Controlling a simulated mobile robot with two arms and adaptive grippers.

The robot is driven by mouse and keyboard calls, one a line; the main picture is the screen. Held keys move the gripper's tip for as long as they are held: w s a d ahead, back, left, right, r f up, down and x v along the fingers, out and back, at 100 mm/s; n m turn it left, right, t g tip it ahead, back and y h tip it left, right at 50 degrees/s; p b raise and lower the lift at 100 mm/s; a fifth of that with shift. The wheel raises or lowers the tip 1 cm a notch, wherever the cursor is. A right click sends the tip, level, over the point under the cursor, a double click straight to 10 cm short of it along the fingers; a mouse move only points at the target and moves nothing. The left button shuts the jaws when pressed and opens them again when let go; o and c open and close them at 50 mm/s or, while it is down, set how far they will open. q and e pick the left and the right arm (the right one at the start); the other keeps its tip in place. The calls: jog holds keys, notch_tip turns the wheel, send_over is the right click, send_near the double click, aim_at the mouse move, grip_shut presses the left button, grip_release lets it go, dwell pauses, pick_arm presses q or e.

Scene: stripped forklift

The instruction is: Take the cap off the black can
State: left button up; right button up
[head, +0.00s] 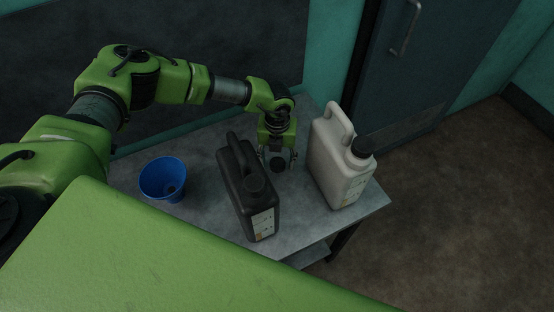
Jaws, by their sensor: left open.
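The black can (247,200) stands upright on the grey table, with a handle on top and a pale label low on its front. A dark round cap or neck (255,185) shows on its top; I cannot tell which. My left gripper (277,163) points down just behind and to the right of the can, with its fingers apart. A small dark round shape shows between or below the fingers; I cannot tell if it is a loose cap or part of the gripper. My right gripper is not in view.
A white can (329,162) with a black cap (362,147) stands at the table's right. A blue funnel or bowl (163,179) sits at the left. The grey table (213,214) has bare room between the blue piece and the black can. A door (408,75) stands behind.

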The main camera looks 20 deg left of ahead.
aim_at(277, 162)
pick_arm(q)
notch_tip(277, 162, up, 12)
jog(key=b, duration=0.3)
jog(key=shift+d, duration=0.1)
